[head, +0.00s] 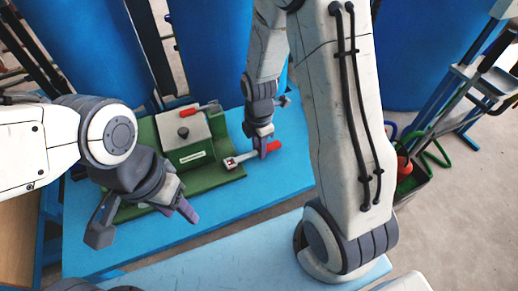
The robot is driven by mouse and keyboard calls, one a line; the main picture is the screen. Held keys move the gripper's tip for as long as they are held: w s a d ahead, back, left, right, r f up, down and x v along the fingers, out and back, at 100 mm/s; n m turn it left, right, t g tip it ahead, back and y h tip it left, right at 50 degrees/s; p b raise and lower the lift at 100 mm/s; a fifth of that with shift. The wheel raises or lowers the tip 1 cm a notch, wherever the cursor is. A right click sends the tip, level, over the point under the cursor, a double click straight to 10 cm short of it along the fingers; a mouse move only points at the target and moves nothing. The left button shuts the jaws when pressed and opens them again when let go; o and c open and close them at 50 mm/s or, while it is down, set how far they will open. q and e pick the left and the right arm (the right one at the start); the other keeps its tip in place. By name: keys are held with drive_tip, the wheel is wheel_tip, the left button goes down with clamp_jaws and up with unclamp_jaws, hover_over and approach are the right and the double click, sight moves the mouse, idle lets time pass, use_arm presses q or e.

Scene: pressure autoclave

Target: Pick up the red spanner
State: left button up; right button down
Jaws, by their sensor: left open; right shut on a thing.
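The red spanner (273,147) has a red handle and a pale metal head toward its left end. Its head lies near the right edge of a green base. My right gripper (262,153) comes down from above and is shut on the spanner near its red handle; I cannot tell whether the spanner is clear of the surface. My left gripper (145,222) is open and empty, over the front left of the green base and the blue table. The autoclave (184,135), a light box with a dark knob and a red-handled lever on top, stands on the green base (215,175).
The blue table (285,180) has free room right of the green base. Large blue drums (85,45) stand behind. A dark crate (412,180) with green hose sits on the floor at right, near a metal frame (465,85).

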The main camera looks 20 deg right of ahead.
wheel_tip(320, 180, up, 3)
drive_tip(key=shift+w+r, duration=0.1)
drive_tip(key=shift+r, duration=0.1)
drive_tip(key=s+d+r+p, duration=0.1)
drive_tip(key=s+d+r, duration=0.5)
drive_tip(key=s+d, duration=0.1)
drive_tip(key=shift+s+d+r+p, duration=0.3)
drive_tip(key=shift+s+d, duration=0.1)
drive_tip(key=shift+s, duration=0.5)
drive_tip(key=shift+f, duration=0.1)
